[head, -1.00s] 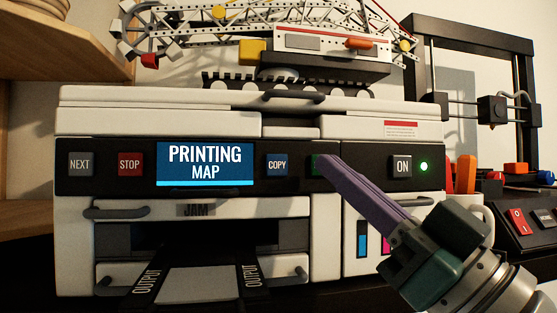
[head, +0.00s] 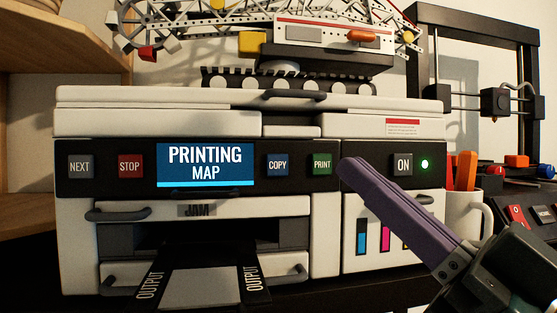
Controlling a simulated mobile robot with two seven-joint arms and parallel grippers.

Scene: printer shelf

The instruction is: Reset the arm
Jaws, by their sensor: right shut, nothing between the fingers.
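My right gripper (head: 350,168) comes in from the lower right with its purple fingers shut and empty. Its tips are in front of the printer's dark panel, between the green PRINT button (head: 322,164) and the ON button (head: 402,164). The white printer (head: 290,124) has a blue screen (head: 205,165) reading "PRINTING MAP". A green light (head: 424,164) glows beside ON. The fingers cover part of the ink window. My left gripper is out of view.
A toy crane (head: 320,40) stands on top of the printer. A mug (head: 482,215) with orange-handled tools is at the right, near a 3D printer frame (head: 420,60). A wooden shelf (head: 70,50) is at the left. The output tray (head: 205,290) extends forward.

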